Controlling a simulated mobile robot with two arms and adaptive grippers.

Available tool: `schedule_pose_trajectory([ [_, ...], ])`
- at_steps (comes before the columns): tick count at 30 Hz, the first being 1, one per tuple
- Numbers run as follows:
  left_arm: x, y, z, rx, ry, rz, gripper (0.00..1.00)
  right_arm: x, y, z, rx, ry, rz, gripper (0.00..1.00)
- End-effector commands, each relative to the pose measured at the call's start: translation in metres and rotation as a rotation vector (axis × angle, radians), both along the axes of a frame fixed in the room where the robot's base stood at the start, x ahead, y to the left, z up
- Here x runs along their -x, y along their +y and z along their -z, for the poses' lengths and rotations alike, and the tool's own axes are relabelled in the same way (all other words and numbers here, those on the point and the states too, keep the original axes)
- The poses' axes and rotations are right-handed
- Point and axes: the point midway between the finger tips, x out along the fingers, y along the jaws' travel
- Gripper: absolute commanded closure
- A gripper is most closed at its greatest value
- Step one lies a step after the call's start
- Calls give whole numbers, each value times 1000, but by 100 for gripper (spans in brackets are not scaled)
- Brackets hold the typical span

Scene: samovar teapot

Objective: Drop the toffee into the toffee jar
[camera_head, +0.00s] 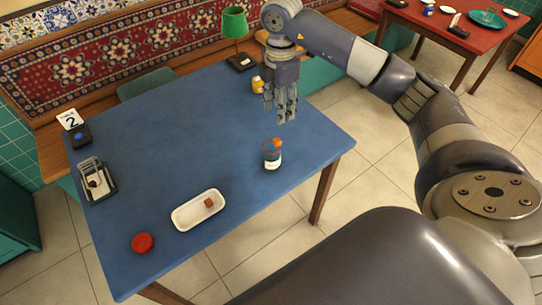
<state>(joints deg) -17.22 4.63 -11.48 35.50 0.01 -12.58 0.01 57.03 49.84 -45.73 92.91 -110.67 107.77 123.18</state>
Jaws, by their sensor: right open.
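A small jar (272,162) with a pale label stands upright near the right edge of the blue table. A small orange-brown piece (277,142), which looks like a toffee, shows at the jar's mouth; I cannot tell if it rests on the rim, is inside or is above it. Another brown toffee (209,202) lies in a white tray (183,219). A round red lid (142,243) lies at the table's front left. My right gripper (282,118) is open, pointing down, above and behind the jar in the picture, apart from it. My left gripper is out of view.
A green lamp (234,22), a yellow item (258,85), a number sign (70,119) and a dark rack (96,181) stand along the blue table's (180,130) far and left edges. Its middle is clear. A red table (470,40) stands far right.

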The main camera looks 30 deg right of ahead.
Motion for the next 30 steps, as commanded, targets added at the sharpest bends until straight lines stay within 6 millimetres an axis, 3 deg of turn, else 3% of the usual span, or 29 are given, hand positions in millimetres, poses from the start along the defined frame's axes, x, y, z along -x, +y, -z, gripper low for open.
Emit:
schedule_pose_trajectory([
  [6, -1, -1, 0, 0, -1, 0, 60, -1, 0, -39, 0, -2, 0, 59],
  [11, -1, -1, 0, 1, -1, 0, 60, 0, 0, -52, 0, 0, 0, 59],
  [26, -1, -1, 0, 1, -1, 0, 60, 0, 2, -52, -5, 0, -5, 59],
  [29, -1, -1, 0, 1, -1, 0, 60, -2, 19, -45, -55, -13, -57, 59],
  [30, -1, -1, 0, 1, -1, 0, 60, -3, 34, -40, -97, -27, -98, 59],
])
